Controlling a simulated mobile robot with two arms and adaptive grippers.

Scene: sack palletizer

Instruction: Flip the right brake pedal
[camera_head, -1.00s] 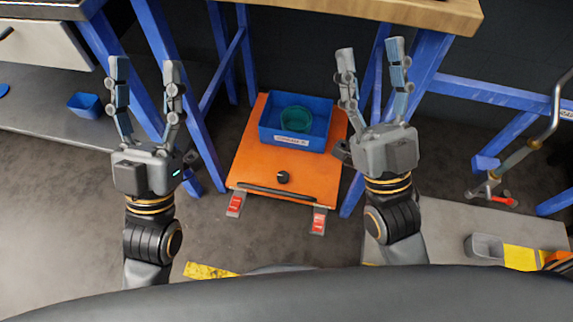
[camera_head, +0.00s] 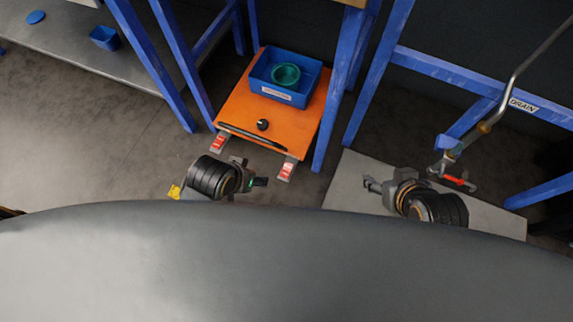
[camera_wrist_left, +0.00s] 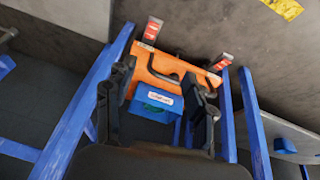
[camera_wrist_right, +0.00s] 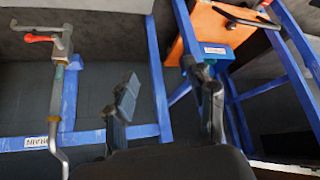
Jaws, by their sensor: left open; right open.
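The right brake pedal (camera_head: 287,169) is a red and grey tab at the front right corner of the orange cart (camera_head: 297,122). The left brake pedal (camera_head: 218,141) is at its front left corner. In the left wrist view the cart appears turned around, with the right pedal (camera_wrist_left: 152,30) at left and the left pedal (camera_wrist_left: 222,62) at right. My left gripper (camera_head: 250,172) is open and empty, between the pedals in the picture and a little nearer to me, apart from the right pedal. My right gripper (camera_head: 390,180) is open and empty, right of the cart.
A blue bin (camera_head: 258,78) with a green bowl (camera_head: 286,74) sits on the cart. Blue table legs (camera_head: 341,85) flank the cart. A drain pipe (camera_head: 522,68) with a red lever (camera_head: 458,182) stands at right.

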